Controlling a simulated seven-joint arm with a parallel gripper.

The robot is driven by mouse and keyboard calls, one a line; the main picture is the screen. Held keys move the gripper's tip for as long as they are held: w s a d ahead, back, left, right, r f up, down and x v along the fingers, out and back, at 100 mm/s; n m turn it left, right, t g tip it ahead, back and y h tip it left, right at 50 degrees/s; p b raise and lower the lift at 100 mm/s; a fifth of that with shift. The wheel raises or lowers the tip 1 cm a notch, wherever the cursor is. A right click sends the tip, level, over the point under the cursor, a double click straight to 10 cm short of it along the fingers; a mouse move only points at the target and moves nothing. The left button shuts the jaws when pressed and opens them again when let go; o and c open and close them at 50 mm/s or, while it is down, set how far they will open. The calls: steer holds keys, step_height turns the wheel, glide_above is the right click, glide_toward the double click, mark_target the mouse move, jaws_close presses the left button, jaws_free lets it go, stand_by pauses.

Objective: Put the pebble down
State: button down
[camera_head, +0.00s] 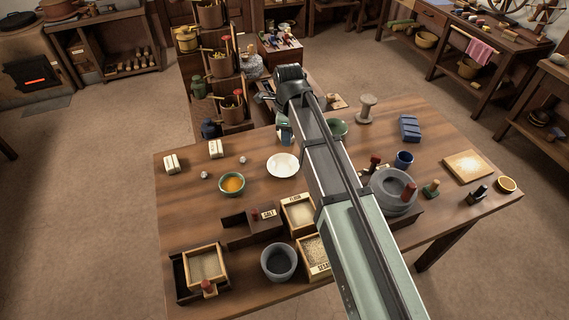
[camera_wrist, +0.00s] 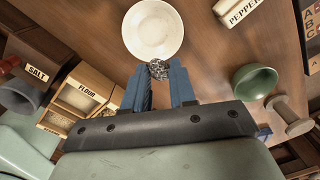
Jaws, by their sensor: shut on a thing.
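My gripper (camera_wrist: 158,78) is shut on a rough grey pebble (camera_wrist: 158,69) between its two blue fingertips in the wrist view. The pebble lines up with the near rim of a white plate (camera_wrist: 153,30), which looks empty; its height above the table is unclear. In the head view, my gripper (camera_head: 286,138) points down just behind the same plate (camera_head: 283,165), and the held pebble is hidden. Two other small grey pebbles lie on the table, one by the orange-filled bowl (camera_head: 204,175) and one farther back (camera_head: 242,160).
A green bowl (camera_wrist: 254,82) and a spool (camera_wrist: 290,115) stand right of my gripper in the wrist view. The orange-filled bowl (camera_head: 232,185), white labelled blocks (camera_head: 216,149), a flour box (camera_head: 299,214) and a stone quern (camera_head: 391,190) stand around. Bare wood lies left of the plate.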

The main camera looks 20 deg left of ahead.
steer(key=s+a+r, duration=0.1)
steer(key=s+a, duration=0.1)
steer(key=s, duration=0.2)
steer(key=m, duration=0.1)
glide_toward(280, 166)
steer(key=shift+s+d+f, duration=0.3)
steer(key=shift+s+f, duration=0.3)
steer(key=shift+s, duration=0.05)
steer(key=shift+s+d+f, duration=0.35)
steer(key=shift+s+f, duration=0.25)
steer(key=shift+f, duration=0.05)
steer(key=shift+s+d+f, duration=0.3)
steer(key=shift+s+f, duration=0.3)
steer(key=shift+s, duration=0.05)
steer(key=shift+f, duration=0.6)
steer(key=c, duration=0.9)
jaws_free()
step_height(280, 166, up, 13)
steer(key=shift+r, duration=0.15)
steer(key=shift+o, duration=0.2)
